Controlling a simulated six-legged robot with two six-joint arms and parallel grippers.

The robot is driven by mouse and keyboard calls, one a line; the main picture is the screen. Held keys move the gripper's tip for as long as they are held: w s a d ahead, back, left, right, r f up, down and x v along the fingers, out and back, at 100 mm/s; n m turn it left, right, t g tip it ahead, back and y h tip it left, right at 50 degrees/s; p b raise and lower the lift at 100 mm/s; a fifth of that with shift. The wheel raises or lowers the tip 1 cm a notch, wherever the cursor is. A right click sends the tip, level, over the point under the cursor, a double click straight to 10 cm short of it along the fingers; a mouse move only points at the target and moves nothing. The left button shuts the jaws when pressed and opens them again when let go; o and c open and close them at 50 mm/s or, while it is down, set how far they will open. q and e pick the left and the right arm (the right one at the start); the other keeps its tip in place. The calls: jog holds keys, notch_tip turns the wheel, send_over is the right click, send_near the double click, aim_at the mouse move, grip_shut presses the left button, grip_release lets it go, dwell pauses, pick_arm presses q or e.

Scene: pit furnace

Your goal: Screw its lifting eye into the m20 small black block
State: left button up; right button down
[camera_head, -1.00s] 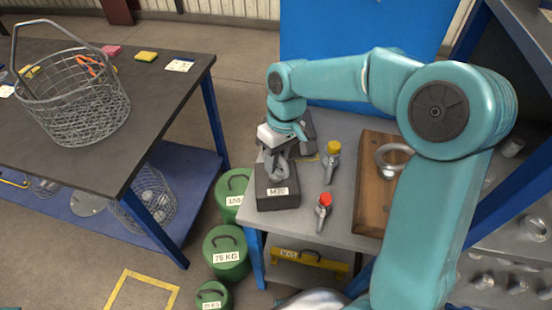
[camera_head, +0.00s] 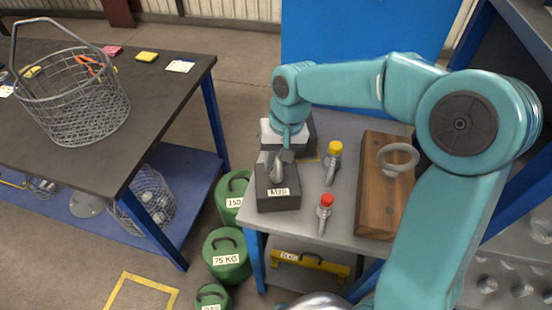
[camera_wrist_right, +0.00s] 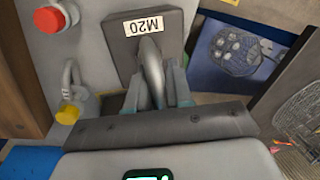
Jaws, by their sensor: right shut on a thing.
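The small black block labelled M20 (camera_head: 279,201) sits at the front left of the grey table; it also shows in the wrist view (camera_wrist_right: 118,52). My right gripper (camera_head: 275,158) is above it, pointing down. It is shut on a grey lifting eye (camera_wrist_right: 152,72), which stands over the block between the fingers. In the wrist view the eye shows nearly edge-on. Its lower end meets the block's top, but how deep it is in the hole is hidden. My left gripper is not in view.
Right of the block lie a yellow-ended eye (camera_head: 333,162) and a red-ended eye (camera_head: 325,212). A wooden block (camera_head: 375,205) with a large grey ring (camera_head: 398,158) is farther right. Green weights (camera_head: 228,252) stand left of the table. A wire basket (camera_head: 75,100) is on the dark bench.

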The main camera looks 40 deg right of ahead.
jog(key=shift+w+r, duration=0.15)
jog(key=shift+m, duration=0.6)
jog(key=shift+m+t+b, duration=0.3)
jog(key=shift+m+b, duration=0.1)
jog(key=shift+m, duration=0.7)
jog(key=shift+w+m+h+b, duration=0.1)
jog(key=shift+m+h+b, duration=0.25)
jog(key=shift+m, duration=1.35)
jog(key=shift+m+b, duration=0.55)
jog(key=shift+m, duration=0.25)
jog(key=shift+d+m+t+h, duration=0.1)
jog(key=shift+m+t+h, duration=0.25)
jog(key=shift+m, duration=0.55)
